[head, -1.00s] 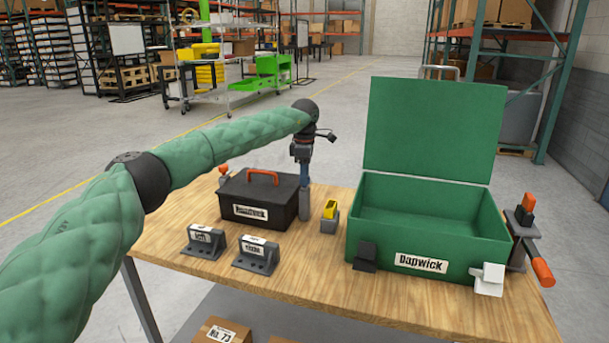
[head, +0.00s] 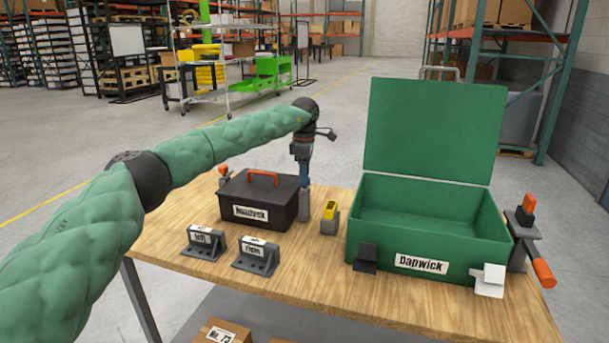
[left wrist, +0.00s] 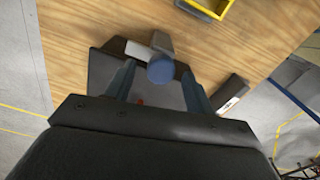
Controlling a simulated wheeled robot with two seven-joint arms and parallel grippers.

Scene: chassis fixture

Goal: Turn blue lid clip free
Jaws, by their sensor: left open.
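The blue lid clip (left wrist: 161,69) shows in the left wrist view as a round blue end beside a grey block. In the head view a small bit of blue (head: 304,181) shows above a grey post at the right side of the black box (head: 260,200). My left gripper (left wrist: 158,84) is open, pointing down, with its two fingers on either side of the blue end. I cannot tell whether they touch it. It also shows in the head view, where the fingertips are hard to make out. My right gripper is not in view.
A large green case (head: 425,225) with its lid raised stands on the right of the wooden table (head: 330,285). An orange-handled clamp (head: 530,240) is at the right edge. Two labelled grey stands (head: 203,243) and a yellow-topped block (head: 330,212) stand near the box.

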